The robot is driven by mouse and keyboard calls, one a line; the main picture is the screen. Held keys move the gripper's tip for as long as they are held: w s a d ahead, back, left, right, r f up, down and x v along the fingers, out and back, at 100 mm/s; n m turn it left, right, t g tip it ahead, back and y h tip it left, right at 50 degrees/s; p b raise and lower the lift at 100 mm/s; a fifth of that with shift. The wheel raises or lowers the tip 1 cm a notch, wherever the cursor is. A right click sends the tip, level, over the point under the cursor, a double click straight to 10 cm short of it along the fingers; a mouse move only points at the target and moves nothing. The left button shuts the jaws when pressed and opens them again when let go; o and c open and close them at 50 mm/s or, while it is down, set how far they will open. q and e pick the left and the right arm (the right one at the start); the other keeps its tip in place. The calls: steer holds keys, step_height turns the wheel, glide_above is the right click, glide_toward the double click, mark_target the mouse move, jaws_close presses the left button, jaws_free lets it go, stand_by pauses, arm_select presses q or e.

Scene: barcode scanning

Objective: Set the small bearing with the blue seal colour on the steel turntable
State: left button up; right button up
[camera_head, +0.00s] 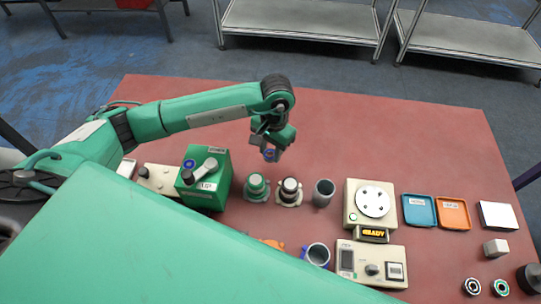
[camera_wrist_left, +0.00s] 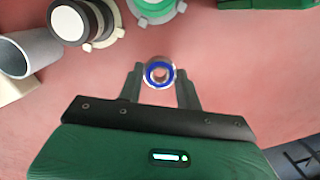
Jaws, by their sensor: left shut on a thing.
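My left gripper (camera_head: 268,146) is shut on a small bearing (camera_head: 270,155) with a blue seal and holds it above the red table, behind the row of fixtures. In the left wrist view the bearing (camera_wrist_left: 159,73) sits between the two dark fingertips (camera_wrist_left: 160,80), its blue ring and centre hole facing the camera. The round steel turntable (camera_head: 373,201) is on a beige machine to the right of the gripper, with nothing on its plate. My right gripper is not in view.
A green box (camera_head: 210,180) and several round fixtures (camera_head: 289,191) stand in front of the gripper. A grey cup (camera_head: 323,192) stands left of the turntable. A blue tray (camera_head: 419,211) and an orange tray (camera_head: 453,213) lie right of it. More bearings (camera_head: 472,286) lie front right. The table's back is clear.

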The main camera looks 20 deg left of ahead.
mark_target(271, 153)
arm_select(q)
step_height(271, 153, down, 4)
steer(key=shift+s+f+p, duration=0.1)
steer(key=shift+p, duration=0.3)
steer(key=shift+f+b, duration=0.25)
steer(key=shift+b, duration=0.05)
steer(key=o, duration=1)
steer(key=shift+r, duration=0.1)
